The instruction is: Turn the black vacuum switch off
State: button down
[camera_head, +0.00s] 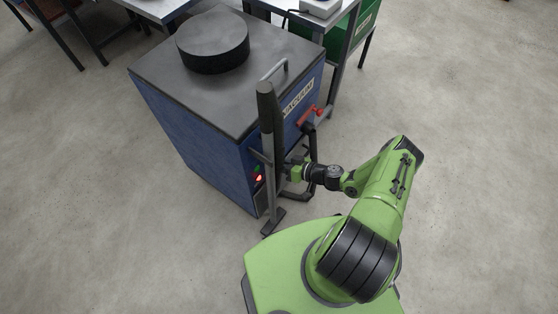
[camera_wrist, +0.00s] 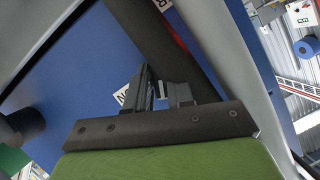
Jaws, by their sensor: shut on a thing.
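The blue vacuum unit (camera_head: 190,135) has a dark top and a "VACUUM" label (camera_head: 297,98) on its front. A red lamp (camera_head: 259,178) glows low on the front, with a small green one (camera_head: 257,168) just above it. My gripper (camera_head: 287,170) reaches the front at about lamp height, just right of a dark upright bar. In the wrist view my gripper (camera_wrist: 163,92) has its fingers close together, at the unit's blue front. It appears shut on the black vacuum switch, which the fingers and bar largely hide. The switch's position cannot be read.
The dark upright bar (camera_head: 271,140) stands close before the unit, left of my gripper. A red handle (camera_head: 310,117) and a black tube frame (camera_head: 311,155) are close to my wrist. A metal table (camera_head: 325,22) stands behind. The floor at right is clear.

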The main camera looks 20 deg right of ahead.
jog(key=n+t+h+p, duration=0.1)
jog(key=n+h+p, duration=0.1)
jog(key=n+p, duration=0.1)
jog(key=shift+a+r, duration=0.1)
jog(key=shift+a, duration=0.05)
jog(key=shift+s+n, duration=0.1)
jog(key=shift+n, duration=0.2)
dwell(0.5)
jog(key=c, duration=1.1)
grip_release()
jog(key=p+v, duration=0.4)
jog(key=v, duration=1.1)
jog(key=shift+s, duration=0.35)
jog(key=shift+r, duration=0.1)
